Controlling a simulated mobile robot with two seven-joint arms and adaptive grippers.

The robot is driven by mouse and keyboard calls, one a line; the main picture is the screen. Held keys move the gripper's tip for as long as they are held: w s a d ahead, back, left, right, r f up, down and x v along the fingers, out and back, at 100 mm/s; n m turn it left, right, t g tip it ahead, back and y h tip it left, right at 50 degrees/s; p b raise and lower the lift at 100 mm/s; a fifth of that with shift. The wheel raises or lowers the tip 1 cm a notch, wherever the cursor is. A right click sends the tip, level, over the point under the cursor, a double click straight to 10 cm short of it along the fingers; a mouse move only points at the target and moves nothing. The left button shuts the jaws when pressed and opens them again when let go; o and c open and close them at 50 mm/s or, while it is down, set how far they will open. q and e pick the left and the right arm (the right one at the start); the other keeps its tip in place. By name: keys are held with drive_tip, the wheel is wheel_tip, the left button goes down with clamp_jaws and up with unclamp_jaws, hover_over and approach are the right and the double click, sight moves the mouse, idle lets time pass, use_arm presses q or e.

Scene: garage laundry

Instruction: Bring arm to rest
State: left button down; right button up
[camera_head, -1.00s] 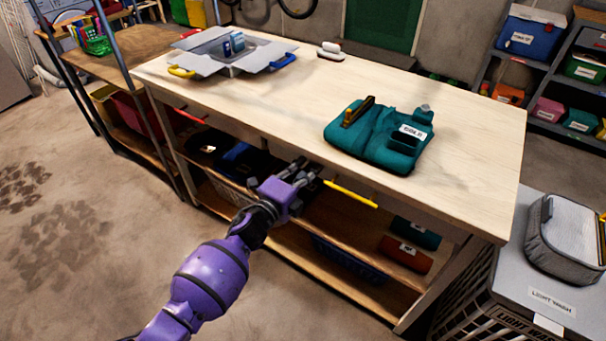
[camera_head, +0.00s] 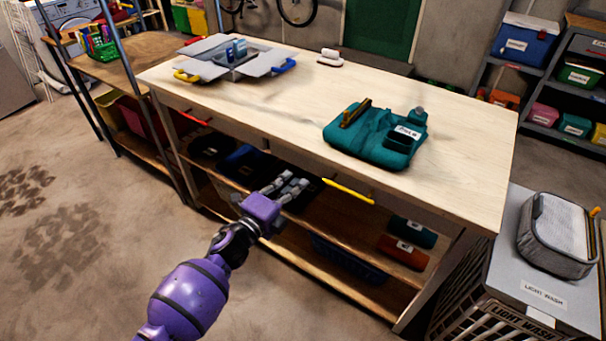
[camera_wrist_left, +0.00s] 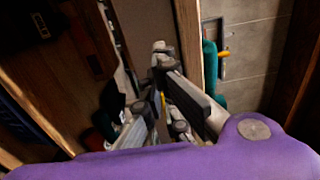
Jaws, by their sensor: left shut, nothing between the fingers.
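My left arm, purple, comes in from the bottom of the head view. Its left gripper (camera_head: 291,189) is shut and empty in front of the workbench's shelves, below the tabletop edge. In the left wrist view the fingers of the left gripper (camera_wrist_left: 158,75) are close together with nothing between them. My right gripper is not in view.
The wooden workbench (camera_head: 290,105) carries a teal organizer bag (camera_head: 368,148), an open grey box (camera_head: 205,69) and a white brush-like item (camera_head: 331,58). Red and yellow drawer handles (camera_head: 347,191) stick out its front. A lidded hamper (camera_head: 500,270) stands at right. Floor at left is clear.

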use_arm(q)
drive_tip(key=v, duration=0.6)
drive_tip(key=shift+a+f, duration=0.3)
drive_tip(key=shift+a, duration=0.05)
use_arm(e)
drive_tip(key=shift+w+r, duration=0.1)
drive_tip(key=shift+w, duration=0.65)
